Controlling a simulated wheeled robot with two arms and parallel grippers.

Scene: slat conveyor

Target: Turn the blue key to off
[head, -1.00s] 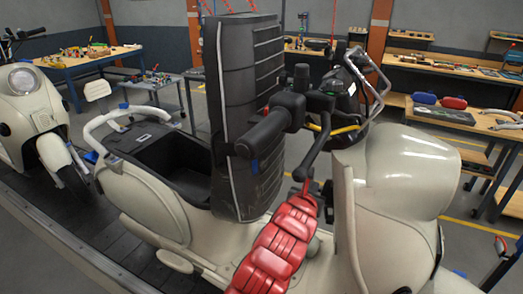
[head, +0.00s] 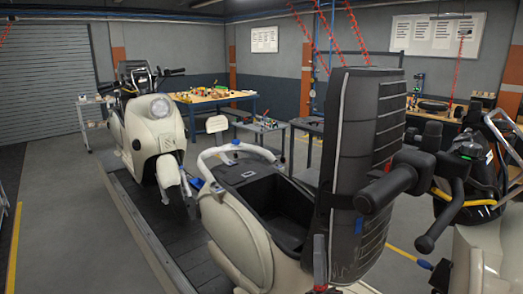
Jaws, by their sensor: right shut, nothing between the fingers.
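My right gripper (head: 320,255) shows as a narrow red and dark shape at the bottom, just below the blue piece. It is shut and holds nothing. I cannot tell whether it touches the scooter. My left gripper is out of view.
The near cream scooter (head: 236,232) has its black seat (head: 358,120) raised upright over an open storage bay. A second scooter (head: 160,140) stands behind on the slat conveyor (head: 138,212). Workbenches (head: 215,97) line the back. Open floor lies at the left.

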